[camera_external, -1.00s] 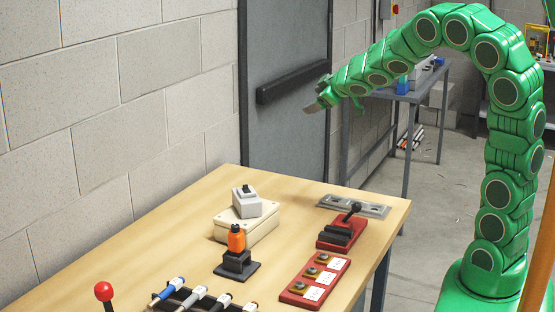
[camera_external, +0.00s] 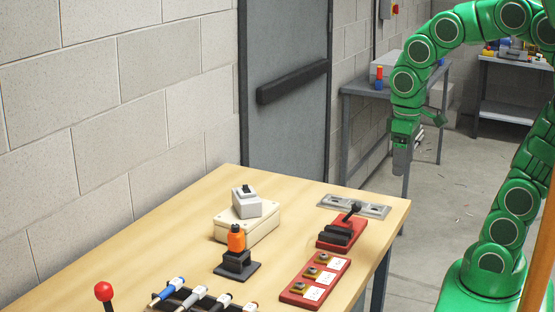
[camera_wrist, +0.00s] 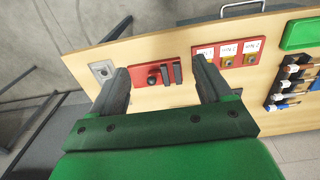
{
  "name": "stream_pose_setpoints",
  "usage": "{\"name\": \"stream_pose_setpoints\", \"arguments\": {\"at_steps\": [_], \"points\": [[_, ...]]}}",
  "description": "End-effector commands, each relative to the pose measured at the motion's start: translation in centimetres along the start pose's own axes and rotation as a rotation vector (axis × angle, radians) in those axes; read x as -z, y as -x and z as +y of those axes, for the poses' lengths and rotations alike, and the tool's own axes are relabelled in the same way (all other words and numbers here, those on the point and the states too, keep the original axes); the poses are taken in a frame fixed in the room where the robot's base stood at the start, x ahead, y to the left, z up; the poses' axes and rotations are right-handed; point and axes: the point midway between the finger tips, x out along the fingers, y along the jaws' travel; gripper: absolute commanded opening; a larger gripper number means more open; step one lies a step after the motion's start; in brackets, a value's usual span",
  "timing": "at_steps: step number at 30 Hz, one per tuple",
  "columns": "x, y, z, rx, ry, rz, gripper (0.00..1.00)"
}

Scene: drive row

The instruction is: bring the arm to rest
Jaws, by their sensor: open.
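My green arm arches over from the right in the external view, and my gripper (camera_external: 402,160) hangs pointing down beyond the far right corner of the wooden table (camera_external: 180,222). It is well above the floor and clear of the tabletop. In the wrist view my gripper (camera_wrist: 160,88) shows two dark fingers spread apart with nothing between them. Between and beyond the fingers lies the table with the red lever block (camera_wrist: 155,75), which also shows in the external view (camera_external: 342,236).
The table carries a grey plate (camera_external: 354,206), a red block with several buttons (camera_external: 314,280), an orange-topped switch (camera_external: 237,252), a cream box (camera_external: 247,228) and a red-knobbed stick (camera_external: 104,292). A grey side table (camera_external: 354,90) stands behind my gripper. Floor right of the table is open.

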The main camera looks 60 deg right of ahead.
Motion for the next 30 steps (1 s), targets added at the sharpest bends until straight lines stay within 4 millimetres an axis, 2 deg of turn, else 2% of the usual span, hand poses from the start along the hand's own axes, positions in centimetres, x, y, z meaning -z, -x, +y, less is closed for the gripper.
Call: {"name": "stream_pose_setpoints", "arguments": {"at_steps": [1,3,6,10,30], "points": [[-2.1,-0.6,-1.2,0.014,0.014,-0.036,0.79],[-4.8,-1.5,-2.3,0.022,0.02,-0.079,0.79],[-7.5,-2.5,-3.1,0.022,0.021,-0.12,0.79],[-9.8,-3.5,-3.6,0.018,0.02,-0.155,0.79],[-9.8,-3.5,-3.6,0.018,0.02,-0.155,0.79]]}}
